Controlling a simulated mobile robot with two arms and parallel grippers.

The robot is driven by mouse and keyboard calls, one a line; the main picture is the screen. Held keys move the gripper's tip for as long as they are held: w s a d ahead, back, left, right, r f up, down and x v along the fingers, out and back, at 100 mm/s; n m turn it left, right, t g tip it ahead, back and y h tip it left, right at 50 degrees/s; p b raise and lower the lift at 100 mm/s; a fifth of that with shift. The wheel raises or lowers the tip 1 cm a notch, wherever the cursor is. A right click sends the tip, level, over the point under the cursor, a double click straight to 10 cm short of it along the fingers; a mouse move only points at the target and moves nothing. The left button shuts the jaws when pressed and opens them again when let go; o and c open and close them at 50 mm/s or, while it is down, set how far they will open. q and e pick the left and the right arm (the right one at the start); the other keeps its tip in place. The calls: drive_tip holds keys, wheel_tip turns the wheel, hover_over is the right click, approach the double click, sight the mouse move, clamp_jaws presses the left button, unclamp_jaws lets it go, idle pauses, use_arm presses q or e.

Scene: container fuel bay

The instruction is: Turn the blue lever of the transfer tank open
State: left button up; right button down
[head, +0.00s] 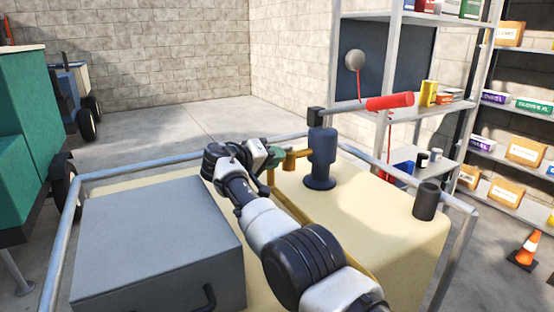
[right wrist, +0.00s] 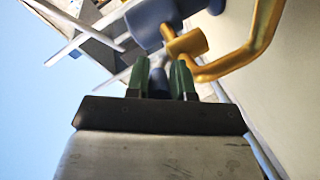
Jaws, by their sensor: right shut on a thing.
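The transfer tank (head: 350,215) is cream-coloured with a metal rail around its top. A blue pump (head: 322,158) stands upright on it, with a brass pipe fitting (head: 292,160) at its left side. My right gripper (head: 278,155) has reached over the tank to the brass fitting. In the right wrist view, its green fingers (right wrist: 167,82) are shut on a dark blue piece, the blue lever (right wrist: 158,86), just beside the brass fitting (right wrist: 188,44). The lever is mostly hidden by the fingers, and I cannot tell its angle. My left gripper is not in view.
A pump handle with a red grip (head: 390,102) sticks out to the right above the pump. A grey box (head: 155,235) fills the tank's left side. A dark cylinder (head: 426,201) stands at the right. Shelves (head: 515,155) and a traffic cone (head: 525,248) are further right.

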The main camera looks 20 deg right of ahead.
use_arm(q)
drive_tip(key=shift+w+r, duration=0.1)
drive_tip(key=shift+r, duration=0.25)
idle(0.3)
use_arm(e)
drive_tip(key=c, duration=1)
unclamp_jaws()
drive_tip(key=shift+o, duration=0.2)
